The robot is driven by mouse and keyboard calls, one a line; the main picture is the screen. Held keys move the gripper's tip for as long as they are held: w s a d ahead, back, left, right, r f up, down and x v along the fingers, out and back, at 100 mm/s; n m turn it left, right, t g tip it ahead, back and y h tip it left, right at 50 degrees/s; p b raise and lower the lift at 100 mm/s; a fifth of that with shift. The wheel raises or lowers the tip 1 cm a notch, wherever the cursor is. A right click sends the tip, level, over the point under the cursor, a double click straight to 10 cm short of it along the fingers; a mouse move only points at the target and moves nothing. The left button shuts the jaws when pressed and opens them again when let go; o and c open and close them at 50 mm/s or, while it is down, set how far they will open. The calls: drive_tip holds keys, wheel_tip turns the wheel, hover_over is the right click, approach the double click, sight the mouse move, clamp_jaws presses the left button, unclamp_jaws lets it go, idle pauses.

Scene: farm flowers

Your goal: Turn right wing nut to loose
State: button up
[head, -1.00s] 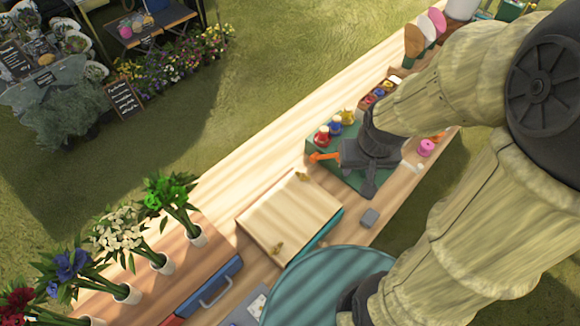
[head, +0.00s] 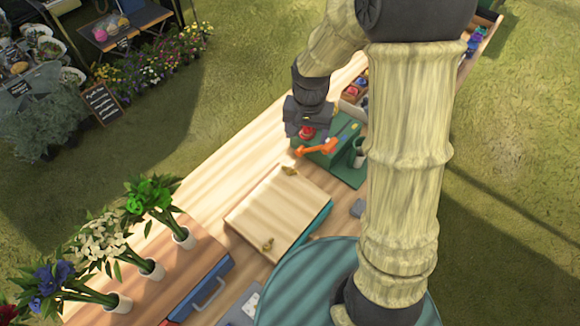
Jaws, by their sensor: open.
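A pale wooden flower press (head: 275,212) lies on the long wooden table. One brass wing nut (head: 290,170) sits near its far edge, higher and a little further right in the picture. A second brass wing nut (head: 267,245) sits near its near edge.
A round teal surface (head: 310,285) is at the near side. Several potted flowers (head: 183,238) and a blue case (head: 212,287) stand at the left. The wood between flowers and press is clear.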

drive_tip(key=m, duration=0.2)
hover_over(290, 170)
wheel_tip(290, 170, down, 4)
drive_tip(key=shift+w+f+g, duration=0.15)
drive_tip(key=shift+w+g, duration=0.15)
drive_tip(key=shift+g, duration=0.1)
drive_tip(key=shift+a, duration=0.1)
wheel_tip(290, 170, down, 17)
drive_tip(key=p, duration=0.4)
drive_tip(key=shift+f, duration=0.2)
drive_tip(key=c, duration=1)
